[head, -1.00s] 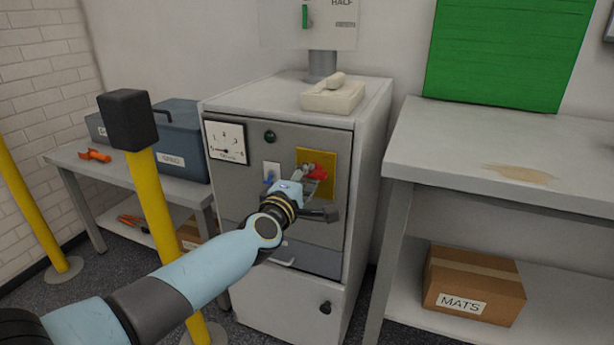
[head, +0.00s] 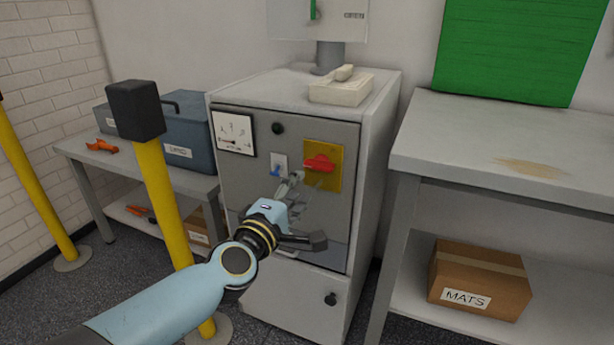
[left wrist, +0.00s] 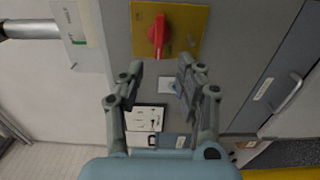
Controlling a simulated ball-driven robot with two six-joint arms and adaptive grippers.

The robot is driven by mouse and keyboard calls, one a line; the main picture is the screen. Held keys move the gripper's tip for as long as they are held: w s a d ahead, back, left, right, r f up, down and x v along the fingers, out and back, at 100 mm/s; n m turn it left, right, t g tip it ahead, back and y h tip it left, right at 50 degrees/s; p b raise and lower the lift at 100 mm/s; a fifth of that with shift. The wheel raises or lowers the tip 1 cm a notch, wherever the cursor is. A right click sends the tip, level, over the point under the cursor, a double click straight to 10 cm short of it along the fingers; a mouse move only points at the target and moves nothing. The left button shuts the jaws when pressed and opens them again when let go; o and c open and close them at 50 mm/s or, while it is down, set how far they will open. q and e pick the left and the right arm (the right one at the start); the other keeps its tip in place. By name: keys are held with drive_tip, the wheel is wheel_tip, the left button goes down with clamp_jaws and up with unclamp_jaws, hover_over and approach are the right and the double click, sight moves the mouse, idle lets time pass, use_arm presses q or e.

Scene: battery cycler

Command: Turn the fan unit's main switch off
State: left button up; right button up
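The fan unit (head: 375,150) is a pale cabinet with a grey front panel. Its red main switch handle (head: 319,163) sits on a yellow plate (head: 335,183) and lies roughly horizontal in the head view. It also shows in the left wrist view (left wrist: 158,35), beyond the fingertips. My left gripper (head: 297,186) is in front of the panel, below and left of the handle and apart from it. In the left wrist view its two fingers (left wrist: 162,68) are spread with nothing between them. My right gripper is not in view.
A blue toggle (head: 276,171) on a white plate, a dark round lamp (head: 278,128) and a dial gauge (head: 233,133) share the panel. A yellow post (head: 165,205) stands front left. A workbench (head: 500,140) stands at right.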

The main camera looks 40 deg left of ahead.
use_arm(q)
drive_tip(key=v, duration=0.3)
drive_tip(key=shift+f, duration=0.1)
idle(0.4)
drive_tip(key=s+d+f+m+g+h, duration=0.1)
drive_tip(key=s+f+m+g, duration=0.4)
drive_tip(key=f, duration=0.6)
drive_tip(key=s+d+f+m+g+h, duration=0.1)
drive_tip(key=s+f+m, duration=0.1)
drive_tip(key=s+f, duration=0.75)
drive_tip(key=s+d+f+m+g+h, duration=0.1)
drive_tip(key=s+f+m+g, duration=0.3)
drive_tip(key=f, duration=0.8)
drive_tip(key=s+f+m+g, duration=0.3)
drive_tip(key=s+f+m, duration=0.2)
drive_tip(key=s, duration=0.8)
drive_tip(key=s+f+m+g, duration=0.4)
drive_tip(key=s+f+m, duration=0.1)
drive_tip(key=s, duration=0.8)
drive_tip(key=shift+s+f, duration=0.35)
drive_tip(key=shift+f, duration=0.5)
